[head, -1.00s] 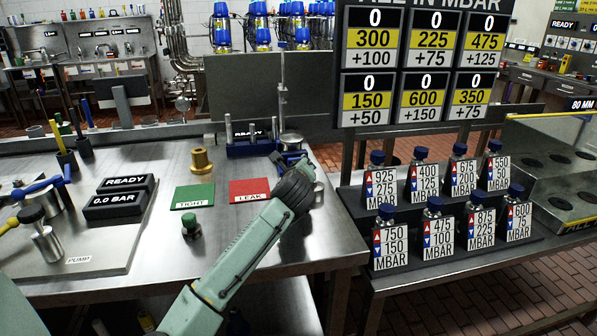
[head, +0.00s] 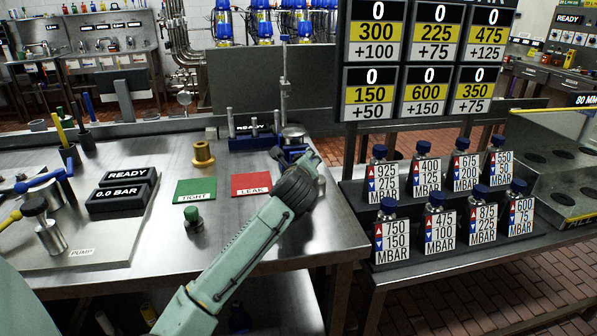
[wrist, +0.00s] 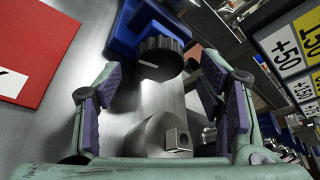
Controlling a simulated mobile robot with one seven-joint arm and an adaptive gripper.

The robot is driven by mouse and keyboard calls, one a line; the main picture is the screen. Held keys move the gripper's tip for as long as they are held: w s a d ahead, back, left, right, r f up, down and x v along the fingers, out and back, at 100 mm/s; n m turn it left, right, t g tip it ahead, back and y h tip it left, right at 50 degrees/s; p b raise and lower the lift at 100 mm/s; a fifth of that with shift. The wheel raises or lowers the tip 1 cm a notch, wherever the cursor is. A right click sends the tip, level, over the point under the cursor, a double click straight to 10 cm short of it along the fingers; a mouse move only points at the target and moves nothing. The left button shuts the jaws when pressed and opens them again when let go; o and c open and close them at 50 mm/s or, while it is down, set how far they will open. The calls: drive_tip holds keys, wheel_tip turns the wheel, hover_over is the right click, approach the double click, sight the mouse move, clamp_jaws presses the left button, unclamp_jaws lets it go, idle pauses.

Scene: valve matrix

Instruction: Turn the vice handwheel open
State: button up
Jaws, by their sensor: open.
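In the wrist view the vice handwheel (wrist: 160,58) is a black knurled knob with a white mark on its rim. It sits on the front of the blue vice (wrist: 124,28). My gripper (wrist: 160,80) is open, with one purple-padded finger on each side of the knob's near area. No finger visibly touches the knob. A grey metal cylinder with a square end (wrist: 166,135) lies between the lower parts of the fingers. In the head view the blue vice (head: 291,152) is partly hidden behind my arm, and the knob and fingertips cannot be made out.
The red LEAK mat (head: 251,184) and green TIGHT mat (head: 195,191) lie left of my arm. A brass fitting (head: 203,154) and a green-capped piece (head: 193,219) stand nearby. Right of the bench is a rack of blue-capped bottles (head: 435,222) under a number board (head: 420,55).

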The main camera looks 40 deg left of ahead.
drive_tip(key=v, duration=0.9)
